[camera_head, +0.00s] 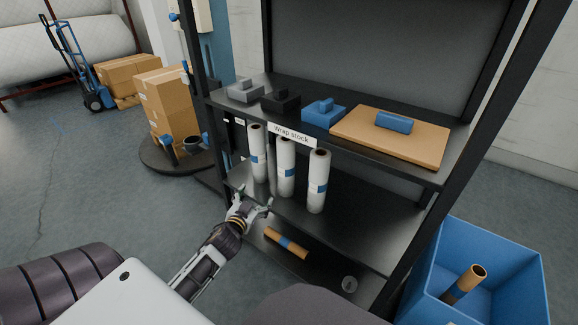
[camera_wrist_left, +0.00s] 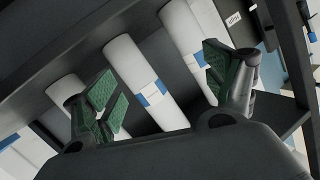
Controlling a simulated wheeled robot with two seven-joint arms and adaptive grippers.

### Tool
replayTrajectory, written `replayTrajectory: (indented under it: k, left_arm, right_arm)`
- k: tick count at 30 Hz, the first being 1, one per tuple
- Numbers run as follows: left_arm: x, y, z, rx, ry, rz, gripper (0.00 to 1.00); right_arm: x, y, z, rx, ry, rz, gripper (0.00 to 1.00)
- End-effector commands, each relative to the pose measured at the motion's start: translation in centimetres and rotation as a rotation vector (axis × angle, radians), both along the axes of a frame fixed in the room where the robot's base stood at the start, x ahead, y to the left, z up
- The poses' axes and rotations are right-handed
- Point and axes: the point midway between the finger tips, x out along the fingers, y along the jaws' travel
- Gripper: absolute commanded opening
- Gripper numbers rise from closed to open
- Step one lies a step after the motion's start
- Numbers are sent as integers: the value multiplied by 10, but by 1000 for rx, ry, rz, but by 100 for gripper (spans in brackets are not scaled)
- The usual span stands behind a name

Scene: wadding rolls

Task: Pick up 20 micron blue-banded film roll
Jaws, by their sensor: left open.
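Three white film rolls with blue bands stand upright in a row on the middle shelf: the left roll (camera_head: 257,153), the middle roll (camera_head: 286,167) and the right roll (camera_head: 319,182). No micron marking is readable on them. My left gripper (camera_head: 254,203) is open and empty at the shelf's front edge, in front of the left and middle rolls. In the left wrist view, a banded roll (camera_wrist_left: 148,85) shows beyond and between the open green-padded fingers, with another roll (camera_wrist_left: 187,40) behind the right finger. My right gripper is not in view.
A "Wrap stock" label (camera_head: 291,134) hangs on the upper shelf edge above the rolls. That shelf holds grey, black and blue blocks and a brown board (camera_head: 425,143). A brown core (camera_head: 286,242) lies below. A blue bin (camera_head: 530,270) with another core stands at right.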

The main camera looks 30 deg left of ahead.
Motion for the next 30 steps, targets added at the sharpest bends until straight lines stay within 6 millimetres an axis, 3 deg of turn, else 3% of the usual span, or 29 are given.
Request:
replayTrajectory:
  k: [24, 30]
  left_arm:
    - [13, -44, 43, -199, -238, -181, 85]
    - [13, -46, 45, -269, -256, -185, 85]
  right_arm:
    - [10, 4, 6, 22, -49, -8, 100]
    - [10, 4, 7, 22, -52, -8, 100]
